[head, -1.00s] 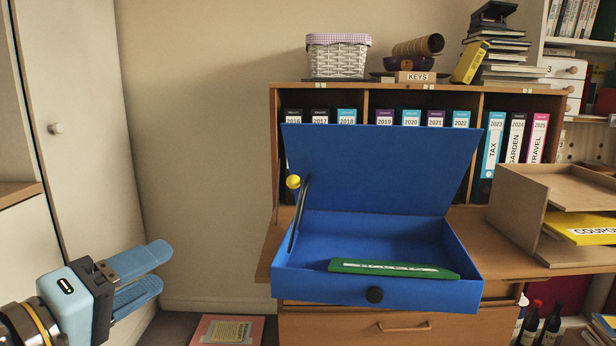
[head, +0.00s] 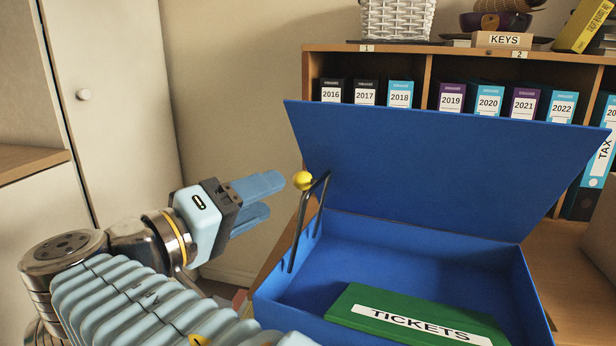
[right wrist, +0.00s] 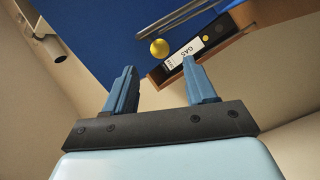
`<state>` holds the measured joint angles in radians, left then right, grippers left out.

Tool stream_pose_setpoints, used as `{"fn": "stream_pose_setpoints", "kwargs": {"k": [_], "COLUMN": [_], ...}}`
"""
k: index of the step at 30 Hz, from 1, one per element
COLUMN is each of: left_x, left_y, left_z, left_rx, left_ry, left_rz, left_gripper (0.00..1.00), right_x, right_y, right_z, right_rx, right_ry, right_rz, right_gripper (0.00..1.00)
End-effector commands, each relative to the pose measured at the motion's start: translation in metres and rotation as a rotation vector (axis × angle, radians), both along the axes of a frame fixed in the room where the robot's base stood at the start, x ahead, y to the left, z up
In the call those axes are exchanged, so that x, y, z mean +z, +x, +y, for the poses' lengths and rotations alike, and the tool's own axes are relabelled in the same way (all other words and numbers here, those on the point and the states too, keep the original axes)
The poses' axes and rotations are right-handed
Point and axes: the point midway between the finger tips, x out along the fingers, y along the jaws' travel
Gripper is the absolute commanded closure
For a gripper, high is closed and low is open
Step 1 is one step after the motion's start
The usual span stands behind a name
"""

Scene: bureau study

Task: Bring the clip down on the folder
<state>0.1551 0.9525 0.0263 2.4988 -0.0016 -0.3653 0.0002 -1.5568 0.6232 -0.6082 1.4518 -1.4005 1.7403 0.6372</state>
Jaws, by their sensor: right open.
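A blue box file (head: 408,258) stands with its lid (head: 420,165) raised. Inside lies the green folder (head: 415,316), labelled TICKETS; part of it is cut off by the frame's lower edge. The clip, a dark bent wire (head: 299,225) with a yellow knob (head: 303,180), stands up at the box's left side, clear of the folder. My right gripper (head: 276,195) is open and empty, just left of the knob. In the right wrist view the knob (right wrist: 159,48) shows between the fingertips (right wrist: 158,66), seemingly just beyond them.
Behind the lid, a wooden shelf holds several binders (head: 450,98). A white basket (head: 397,18) and a KEYS box (head: 502,40) stand on top. A white cupboard (head: 110,110) is at the left. In the wrist view a GAS binder (right wrist: 200,50) is near the knob.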

Motion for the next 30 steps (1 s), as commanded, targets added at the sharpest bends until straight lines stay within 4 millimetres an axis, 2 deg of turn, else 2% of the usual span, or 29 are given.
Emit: {"fn": "stream_pose_setpoints", "kwargs": {"k": [6, 12, 24, 26, 30], "left_x": [0.004, 0.007, 0.007, 0.007, 0.007], "left_y": [0.000, 0.000, 0.000, 0.000, 0.000], "left_z": [-0.001, -0.002, -0.002, -0.001, -0.001], "left_rx": [-0.002, -0.004, -0.004, -0.004, -0.004], "left_ry": [-0.002, -0.002, -0.002, -0.002, -0.002], "left_rz": [0.000, 0.000, 0.000, 0.000, 0.000], "left_gripper": [0.44, 0.44, 0.44, 0.44, 0.44], "right_x": [0.001, 0.001, 0.000, 0.000, 0.000], "right_y": [0.035, 0.056, 0.063, 0.063, 0.063], "right_z": [-0.037, -0.057, -0.064, -0.064, -0.064], "right_rx": [-0.003, -0.001, 0.001, 0.000, 0.000], "right_ry": [0.001, 0.000, -0.001, -0.001, -0.001], "right_rz": [0.001, 0.001, 0.000, 0.001, 0.001], "right_gripper": [0.44, 0.44, 0.44, 0.52, 0.73]}}
